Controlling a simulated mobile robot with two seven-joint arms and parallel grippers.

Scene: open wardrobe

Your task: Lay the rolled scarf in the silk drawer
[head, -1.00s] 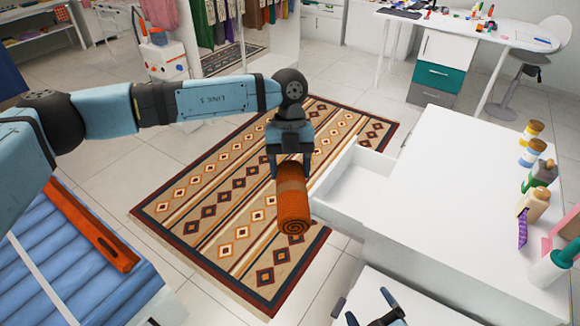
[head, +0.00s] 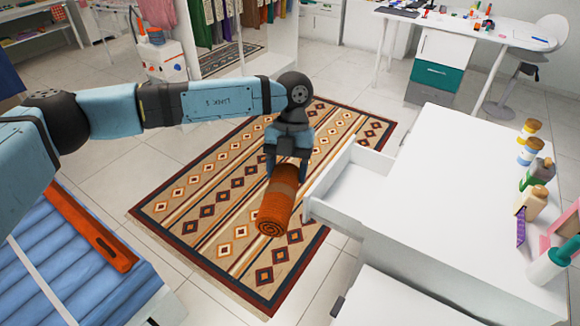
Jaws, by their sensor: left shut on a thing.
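The rolled scarf (head: 276,206) is an orange-brown cylinder with a lighter band near its upper end. My left gripper (head: 285,168) is shut on its upper end and holds it in the air over the patterned rug. The scarf tilts, its free spiral end toward the lower left. An open, white drawer (head: 322,178) juts from the white cabinet just right of the scarf. The scarf is apart from it and outside it. The visible part of the drawer's inside looks empty; no label shows whether it is the silk drawer. My right gripper is not in view.
The white cabinet top (head: 450,190) holds several bottles along its right side. Another white surface (head: 400,300) is at the bottom. A blue slatted bench (head: 60,270) with an orange tray-like piece (head: 95,232) is at lower left. The patterned rug (head: 215,190) is clear.

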